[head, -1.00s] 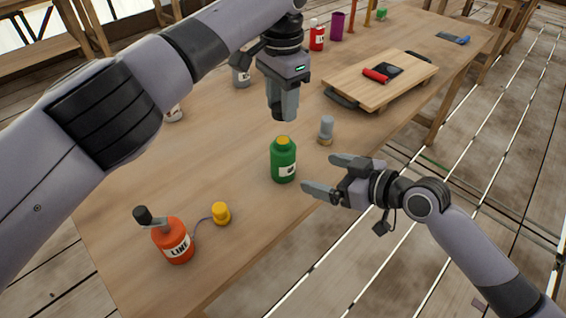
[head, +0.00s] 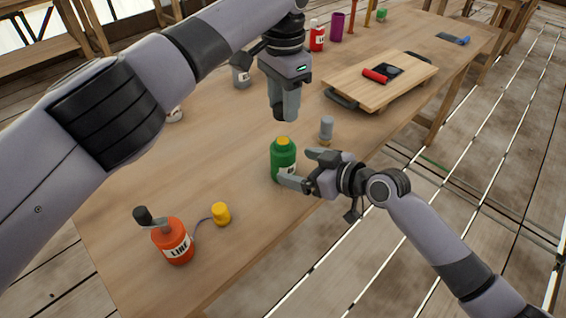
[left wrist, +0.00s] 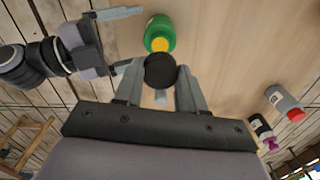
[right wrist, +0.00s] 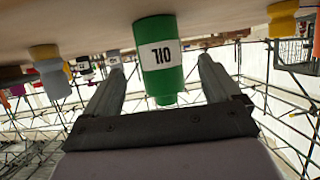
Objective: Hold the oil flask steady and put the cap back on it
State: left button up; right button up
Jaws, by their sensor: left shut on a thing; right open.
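The green oil flask (head: 282,160) stands upright on the table near its front edge, its yellow top uncovered. It also shows in the left wrist view (left wrist: 159,30) and, with its OIL label upside down, in the right wrist view (right wrist: 160,60). My left gripper (head: 284,114) points down above and just behind the flask, shut on the dark round cap (left wrist: 160,70). In the head view the cap is mostly hidden by the fingers. My right gripper (head: 302,168) is open, its fingers reaching around the flask's sides from the right; I cannot tell whether they touch it.
A grey-topped piece with a yellowish base (head: 326,129) stands close behind the right gripper. An orange LINE bottle (head: 172,240) and yellow piece (head: 221,213) stand front left. A wooden board (head: 365,85) lies farther back.

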aim_at(283, 141)
jog(key=shift+x, duration=2.75)
jog(key=shift+f, duration=0.1)
jog(key=c, duration=1.5)
pick_arm(q)
jog(key=shift+f, duration=2.5)
pick_arm(e)
jog(key=shift+c, duration=0.2)
pick_arm(q)
jog(key=shift+f, duration=0.9)
jog(key=shift+f, duration=0.5)
